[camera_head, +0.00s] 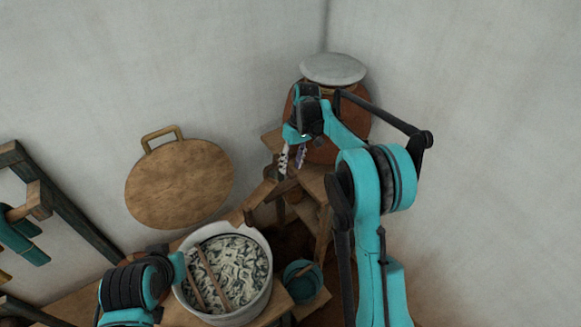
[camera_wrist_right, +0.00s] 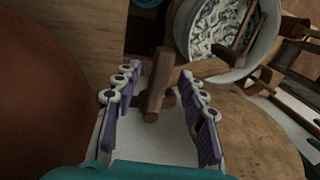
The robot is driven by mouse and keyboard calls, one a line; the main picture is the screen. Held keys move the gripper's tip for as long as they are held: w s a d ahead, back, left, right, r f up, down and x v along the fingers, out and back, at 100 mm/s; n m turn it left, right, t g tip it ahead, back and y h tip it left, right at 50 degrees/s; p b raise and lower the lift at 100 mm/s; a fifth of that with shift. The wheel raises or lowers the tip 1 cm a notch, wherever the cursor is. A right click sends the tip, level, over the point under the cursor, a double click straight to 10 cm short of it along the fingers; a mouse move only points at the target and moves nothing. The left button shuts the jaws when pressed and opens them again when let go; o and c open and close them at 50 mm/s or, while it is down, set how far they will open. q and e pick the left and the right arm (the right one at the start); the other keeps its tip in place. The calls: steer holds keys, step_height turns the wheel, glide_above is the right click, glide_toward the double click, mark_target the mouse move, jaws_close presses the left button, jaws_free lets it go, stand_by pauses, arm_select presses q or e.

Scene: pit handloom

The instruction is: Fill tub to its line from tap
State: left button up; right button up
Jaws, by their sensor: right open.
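A wide white tub (camera_head: 266,290) stands at the lower middle of the head view, holding pale and dark swirled contents with two sticks lying across; it also shows in the right wrist view (camera_wrist_right: 273,25). No fill line can be made out. A round terracotta vessel (camera_head: 355,135) stands in the corner. A wooden tap (camera_wrist_right: 158,80) shows beside it in the wrist view. My right gripper (camera_head: 292,158) is open, its fingers (camera_wrist_right: 159,75) on either side of the tap's wooden handle; contact cannot be told. My left arm shows at lower left, its gripper out of view.
A pale round lid (camera_head: 333,69) tops the vessel. A small teal pot (camera_head: 302,282) stands right of the tub. A round wooden board (camera_head: 180,185) is by the wall. A dark wooden frame (camera_head: 60,215) stands at far left. Walls close in the corner.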

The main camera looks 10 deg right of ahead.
step_height(320, 180, up, 10)
steer(key=d, duration=0.2)
steer(key=shift+w, duration=0.35)
steer(key=s+r+m+t+h+b, duration=0.1)
steer(key=s+r+m+t+b, duration=0.2)
steer(key=s, duration=1.2)
steer(key=s+f+t+b, duration=0.1)
steer(key=s+f+t, duration=0.1)
steer(key=s+f, duration=0.4)
steer(key=s+d+f+m+t+h+b, duration=0.1)
steer(key=s+f+t+b, duration=0.1)
steer(key=s+f, duration=0.4)
steer(key=s+t, duration=0.1)
steer(key=s, duration=0.3)
steer(key=shift+d+m, duration=0.25)
steer(key=shift+m, duration=0.05)
